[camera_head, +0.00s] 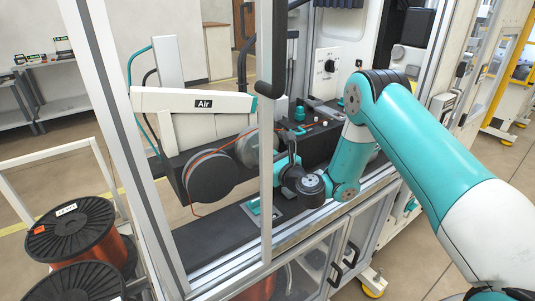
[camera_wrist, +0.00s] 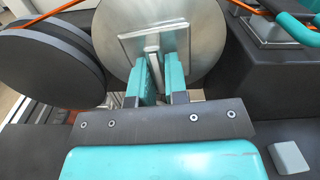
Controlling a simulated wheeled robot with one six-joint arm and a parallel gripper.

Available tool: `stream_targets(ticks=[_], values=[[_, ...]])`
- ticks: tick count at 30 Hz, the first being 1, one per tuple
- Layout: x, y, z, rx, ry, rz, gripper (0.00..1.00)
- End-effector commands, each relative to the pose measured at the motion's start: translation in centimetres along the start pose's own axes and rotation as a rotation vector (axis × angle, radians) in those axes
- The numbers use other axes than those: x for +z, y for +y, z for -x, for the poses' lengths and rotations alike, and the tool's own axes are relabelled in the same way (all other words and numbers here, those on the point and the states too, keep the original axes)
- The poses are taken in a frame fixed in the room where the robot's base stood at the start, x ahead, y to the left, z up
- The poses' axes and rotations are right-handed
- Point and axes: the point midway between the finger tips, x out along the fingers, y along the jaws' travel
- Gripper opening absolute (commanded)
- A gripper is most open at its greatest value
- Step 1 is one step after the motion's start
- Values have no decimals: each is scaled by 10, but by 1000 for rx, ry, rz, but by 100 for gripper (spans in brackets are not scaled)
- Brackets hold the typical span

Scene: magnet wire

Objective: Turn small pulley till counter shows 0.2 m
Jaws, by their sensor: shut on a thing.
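The small pulley (camera_wrist: 205,38) is a silver disc with a square plate and a narrow raised grip at its middle. My gripper (camera_wrist: 161,78) has its two teal fingers on either side of that grip and is shut on it. In the head view the pulley (camera_head: 246,150) shows as a grey disc, partly behind a vertical frame post; my gripper's fingers are hard to make out there. The larger dark pulley (camera_wrist: 45,65) stands left of it in the wrist view, and also shows in the head view (camera_head: 210,178). I see no readable counter.
Orange wire (camera_head: 205,155) runs over the pulleys. A vertical post (camera_head: 265,210) of the machine frame stands close to my wrist. A white arm marked "Air" (camera_head: 190,102) is above the pulleys. Wire spools (camera_head: 72,228) stand at the lower left. A dial panel (camera_head: 328,66) is behind.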

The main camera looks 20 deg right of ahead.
Motion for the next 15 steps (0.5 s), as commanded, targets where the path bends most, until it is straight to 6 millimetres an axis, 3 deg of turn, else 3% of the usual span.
stream_targets(ticks=[15], values=[[-3, 1, 1, 1, 6, -71, 0]])
